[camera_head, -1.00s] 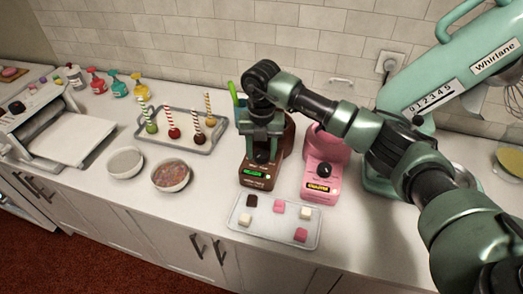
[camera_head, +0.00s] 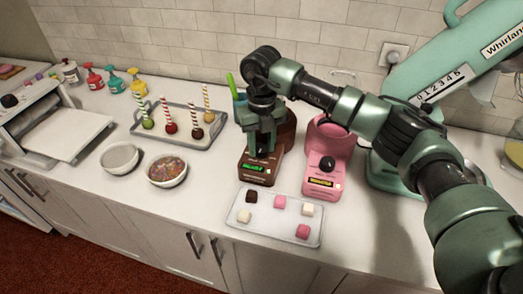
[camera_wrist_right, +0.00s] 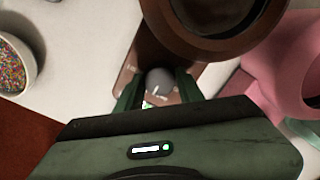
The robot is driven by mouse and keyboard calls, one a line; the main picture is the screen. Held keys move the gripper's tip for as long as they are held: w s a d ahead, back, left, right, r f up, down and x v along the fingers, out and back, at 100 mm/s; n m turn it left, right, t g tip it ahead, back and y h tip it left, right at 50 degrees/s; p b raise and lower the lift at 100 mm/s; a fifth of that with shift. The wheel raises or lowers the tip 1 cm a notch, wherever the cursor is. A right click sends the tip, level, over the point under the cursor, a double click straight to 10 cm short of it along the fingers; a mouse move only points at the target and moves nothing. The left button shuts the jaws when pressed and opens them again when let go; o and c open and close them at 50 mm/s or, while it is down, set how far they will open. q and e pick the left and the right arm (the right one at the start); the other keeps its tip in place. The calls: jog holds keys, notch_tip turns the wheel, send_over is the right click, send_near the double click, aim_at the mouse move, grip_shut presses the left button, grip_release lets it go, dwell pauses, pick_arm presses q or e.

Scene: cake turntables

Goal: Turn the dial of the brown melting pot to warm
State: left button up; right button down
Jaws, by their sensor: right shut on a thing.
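The brown melting pot (camera_head: 258,172) stands on the counter, with a lit green display on its front too small to read surely. My right gripper (camera_head: 262,151) reaches down over the front of the pot and hides much of its dial. In the right wrist view the dial (camera_wrist_right: 160,80) is a grey round knob with a light mark, between the two fingers of my right gripper (camera_wrist_right: 160,90), which is shut on it. The pot's brown bowl (camera_wrist_right: 215,20) is just beyond the dial. My left gripper is not in view.
A pink melting pot (camera_head: 325,160) stands close to the right. A tray of pink, white and brown cubes (camera_head: 265,228) lies in front. A bowl of sprinkles (camera_head: 167,170) and a grey tray of cake pops (camera_head: 185,142) are to the left. A mint mixer (camera_head: 430,80) stands at the right.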

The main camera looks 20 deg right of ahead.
jog(key=n+b, duration=0.1)
jog(key=n, duration=0.1)
jog(key=shift+f+n+b, duration=0.1)
jog(key=shift+n+b, duration=0.8)
jog(key=shift+n, duration=0.5)
jog(key=c, duration=0.9)
grip_release()
